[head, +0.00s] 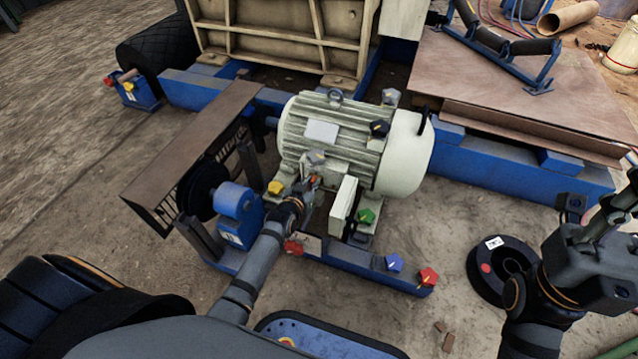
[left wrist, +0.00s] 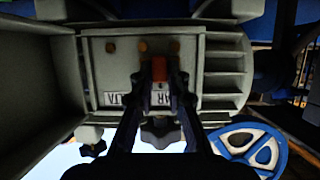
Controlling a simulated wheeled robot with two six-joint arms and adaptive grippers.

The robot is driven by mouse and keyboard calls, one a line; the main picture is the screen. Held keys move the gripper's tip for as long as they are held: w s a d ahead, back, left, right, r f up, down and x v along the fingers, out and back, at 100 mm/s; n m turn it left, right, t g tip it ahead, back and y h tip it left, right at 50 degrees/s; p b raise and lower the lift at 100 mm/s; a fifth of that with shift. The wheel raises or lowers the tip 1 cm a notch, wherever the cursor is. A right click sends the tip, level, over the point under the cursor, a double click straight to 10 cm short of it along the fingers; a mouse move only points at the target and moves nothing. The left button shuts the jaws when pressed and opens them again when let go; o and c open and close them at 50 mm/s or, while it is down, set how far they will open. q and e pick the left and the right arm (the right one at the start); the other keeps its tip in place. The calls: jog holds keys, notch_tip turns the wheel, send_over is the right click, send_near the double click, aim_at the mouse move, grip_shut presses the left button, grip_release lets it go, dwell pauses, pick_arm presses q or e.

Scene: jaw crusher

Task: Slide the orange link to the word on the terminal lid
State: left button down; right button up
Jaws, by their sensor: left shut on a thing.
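My left gripper (head: 311,184) reaches up to the open terminal box on the front of the pale green motor (head: 338,140). In the left wrist view its two fingers (left wrist: 160,85) are shut on the small orange link (left wrist: 159,68). The link lies against the box's inner plate, just below a row of brass studs (left wrist: 143,46). The pale terminal lid (head: 343,207) stands open beside the gripper. My right gripper (head: 622,205) is at the right edge, away from the motor; its jaws are unclear.
Coloured star knobs stand around the motor, among them a yellow one (head: 275,187), a green one (head: 366,215) and a red one (head: 429,277). A brown belt guard (head: 190,150) is at the left. A black ring (head: 503,268) lies on the ground near my right arm.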

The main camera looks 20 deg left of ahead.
pick_arm(q)
jog(key=shift+a, duration=0.1)
jog(key=c, duration=1.7)
grip_release()
jog(key=o, duration=0.4)
jog(key=shift+a, duration=0.15)
jog(key=v, duration=1.2)
